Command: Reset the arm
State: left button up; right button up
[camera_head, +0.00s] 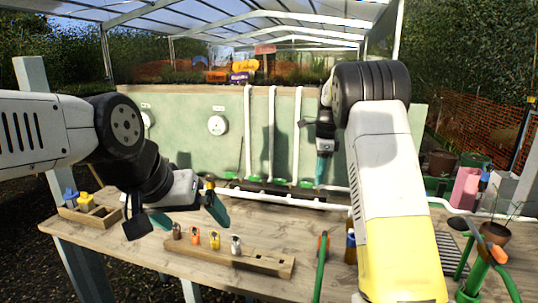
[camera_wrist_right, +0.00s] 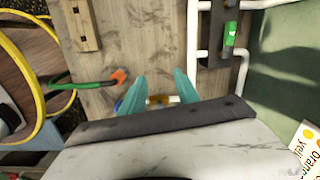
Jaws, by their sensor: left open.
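My left gripper (camera_head: 192,222) hangs over the left part of the wooden table (camera_head: 130,235). Its two teal fingers are spread wide with nothing between them. My right gripper (camera_head: 321,178) points down near the back of the table, in front of the green panel. In the right wrist view its two teal fingers (camera_wrist_right: 159,82) stand apart.
A wooden rack (camera_head: 272,262) with several small coloured pieces lies at the front. A wooden tray (camera_head: 108,216) with blue and yellow pieces is at the left. A bottle (camera_head: 350,243) and green-handled tool (camera_head: 320,270) stand beside my right arm. White pipes (camera_head: 272,130) line the panel.

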jog(key=s+r+n+t+y, duration=0.1)
jog(key=s+r+n, duration=0.4)
jog(key=s, duration=0.3)
jog(key=s+r+n+t+y, duration=0.15)
jog(key=s+r+n, duration=0.3)
jog(key=s, duration=0.45)
jog(key=s+a+f+n+t, duration=0.1)
jog(key=s+n, duration=0.4)
jog(key=s, duration=0.4)
jog(key=s+a+f+n+t+h, duration=0.1)
jog(key=s+n, duration=0.4)
jog(key=s, duration=0.5)
jog(key=shift+s+a+f+t, duration=0.15)
jog(key=shift+a+t, duration=0.1)
jog(key=shift+t, duration=0.3)
jog(key=shift+n, duration=0.25)
